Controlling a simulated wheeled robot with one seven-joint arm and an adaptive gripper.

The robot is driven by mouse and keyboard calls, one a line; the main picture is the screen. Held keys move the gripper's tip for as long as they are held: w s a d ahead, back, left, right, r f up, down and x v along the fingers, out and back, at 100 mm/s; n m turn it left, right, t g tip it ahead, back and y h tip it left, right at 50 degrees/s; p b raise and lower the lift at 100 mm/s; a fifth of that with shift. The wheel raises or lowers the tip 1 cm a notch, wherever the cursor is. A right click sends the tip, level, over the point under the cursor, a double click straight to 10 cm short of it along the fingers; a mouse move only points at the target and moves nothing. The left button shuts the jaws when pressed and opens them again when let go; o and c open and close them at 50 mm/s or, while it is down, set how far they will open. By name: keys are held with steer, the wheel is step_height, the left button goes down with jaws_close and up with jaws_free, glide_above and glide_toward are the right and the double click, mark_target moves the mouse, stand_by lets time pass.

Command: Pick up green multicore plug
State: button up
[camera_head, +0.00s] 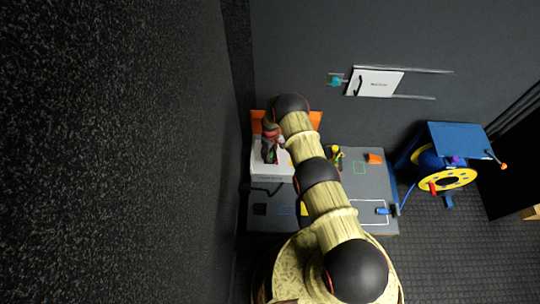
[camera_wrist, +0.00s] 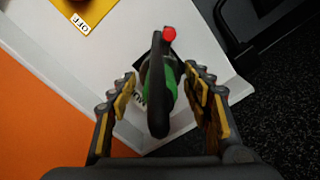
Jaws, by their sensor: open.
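The green multicore plug (camera_wrist: 172,86) shows in the wrist view, standing over a white surface (camera_wrist: 105,50). A black lever-like bar (camera_wrist: 156,98) crosses in front of it, and a red tip (camera_wrist: 169,34) shows at its upper end. My gripper (camera_wrist: 160,76) is open, with one finger on each side of the plug and gaps on both sides. I cannot tell how deep the plug is between the fingers. In the head view my gripper (camera_head: 270,146) is over the white box (camera_head: 262,170), and I cannot make out the plug there.
An orange panel (camera_wrist: 45,105) lies left of the white surface, which bears a yellow OFF label (camera_wrist: 85,17). In the head view, a grey bench (camera_head: 375,180) holds small coloured connectors, and a blue-and-yellow cable reel (camera_head: 447,180) stands at right. A dark wall (camera_head: 130,150) is close at left.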

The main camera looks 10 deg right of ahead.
steer(key=shift+c, duration=1.1)
steer(key=c, duration=0.9)
steer(key=shift+r, duration=0.15)
